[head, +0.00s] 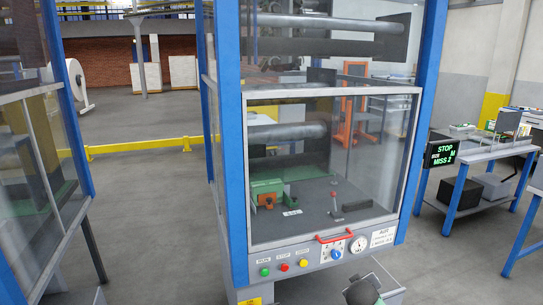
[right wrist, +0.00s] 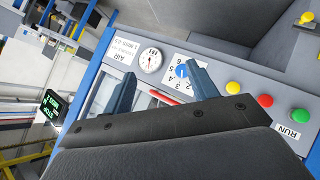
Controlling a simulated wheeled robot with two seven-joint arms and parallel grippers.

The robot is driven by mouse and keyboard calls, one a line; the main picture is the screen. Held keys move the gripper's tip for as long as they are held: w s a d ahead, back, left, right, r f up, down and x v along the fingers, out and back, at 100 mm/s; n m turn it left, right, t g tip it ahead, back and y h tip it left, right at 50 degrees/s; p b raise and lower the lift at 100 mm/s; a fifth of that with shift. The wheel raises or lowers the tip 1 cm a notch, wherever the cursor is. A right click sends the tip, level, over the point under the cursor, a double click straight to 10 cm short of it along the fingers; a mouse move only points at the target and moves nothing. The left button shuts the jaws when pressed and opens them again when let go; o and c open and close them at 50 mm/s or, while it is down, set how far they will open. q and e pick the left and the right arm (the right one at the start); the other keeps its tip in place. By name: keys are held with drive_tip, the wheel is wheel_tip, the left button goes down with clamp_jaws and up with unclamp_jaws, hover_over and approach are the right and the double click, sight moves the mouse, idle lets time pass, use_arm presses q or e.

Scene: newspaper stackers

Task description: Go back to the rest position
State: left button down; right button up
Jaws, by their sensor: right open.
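My right gripper (right wrist: 163,84) is open in the right wrist view, its two blue-grey fingers apart with nothing between them. It is in front of the stacker's control panel (right wrist: 225,72), near the blue dial (right wrist: 182,71) and the red handle (right wrist: 163,97). In the head view, part of my right arm (head: 362,291) shows at the bottom edge, below the panel; its fingers are not clear there. Whether the fingers touch the panel cannot be told. My left gripper is not in either view.
The blue-framed stacker (head: 233,150) stands ahead, its window (head: 345,130) down. The panel has green (head: 265,272), red (head: 284,267) and yellow (head: 303,263) buttons and a gauge (head: 359,244). A display (head: 442,152) reads STOP. A blue-legged table (head: 457,190) stands right.

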drive_tip(key=s+a+f+g+y, duration=0.15)
drive_tip(key=s+a, duration=0.25)
drive_tip(key=s, duration=0.6)
drive_tip(key=s+a+f+m+g+y, duration=0.15)
drive_tip(key=s+a, duration=0.35)
drive_tip(key=s, duration=0.6)
drive_tip(key=s+a+f+g+y, duration=0.15)
drive_tip(key=s+a, duration=0.25)
drive_tip(key=s, duration=0.6)
drive_tip(key=s+a+f+g, duration=0.1)
drive_tip(key=s+f+g, duration=0.1)
drive_tip(key=s, duration=0.6)
drive_tip(key=s+a+f+g+y, duration=0.1)
drive_tip(key=s+f, duration=0.4)
drive_tip(key=s, duration=0.3)
drive_tip(key=shift+s+m+g, duration=0.35)
drive_tip(key=shift+m, duration=0.1)
drive_tip(key=shift+a, duration=0.1)
drive_tip(key=shift+f, duration=0.1)
idle(0.8)
